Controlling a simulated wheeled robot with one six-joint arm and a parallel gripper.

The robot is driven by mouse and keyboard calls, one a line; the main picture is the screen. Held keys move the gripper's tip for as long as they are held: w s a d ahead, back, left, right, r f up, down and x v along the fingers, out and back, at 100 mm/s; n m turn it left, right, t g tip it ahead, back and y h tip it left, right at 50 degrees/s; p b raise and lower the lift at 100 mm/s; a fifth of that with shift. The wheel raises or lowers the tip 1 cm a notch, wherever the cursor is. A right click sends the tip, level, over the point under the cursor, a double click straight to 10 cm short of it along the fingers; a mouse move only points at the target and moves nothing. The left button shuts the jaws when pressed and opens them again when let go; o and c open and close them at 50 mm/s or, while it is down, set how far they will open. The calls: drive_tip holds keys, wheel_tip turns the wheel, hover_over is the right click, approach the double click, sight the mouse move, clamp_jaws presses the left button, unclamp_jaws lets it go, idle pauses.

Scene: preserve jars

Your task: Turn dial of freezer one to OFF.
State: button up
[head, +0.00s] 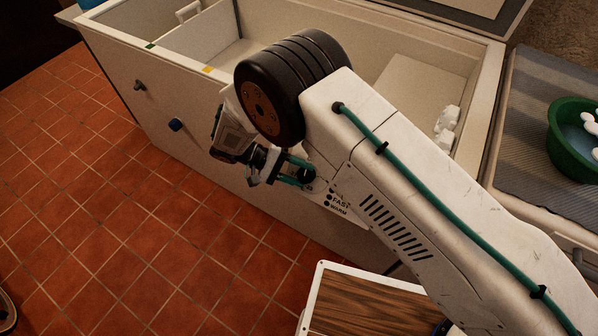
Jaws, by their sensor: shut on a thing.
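A white chest freezer (220,150) stands open in the head view, its front wall facing the tiled floor. My gripper (300,174) is at the right part of this front wall, below my arm. Its teal-marked fingers are shut on a small dark dial (308,175), which is mostly covered by them. Just to the right of the dial is a panel with dark dots and the words FAST and WARM (339,204). The dial's pointer and an OFF mark cannot be made out. No freezer number is readable.
A wood-topped, white-edged surface (370,300) is close below my arm. A green basin (572,150) stands at right.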

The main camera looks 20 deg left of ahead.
drive_tip(key=shift+a, duration=0.1)
drive_tip(key=o, duration=1)
drive_tip(key=v, duration=0.7)
drive_tip(key=shift+a+r, duration=0.1)
drive_tip(key=shift+a, duration=0.3)
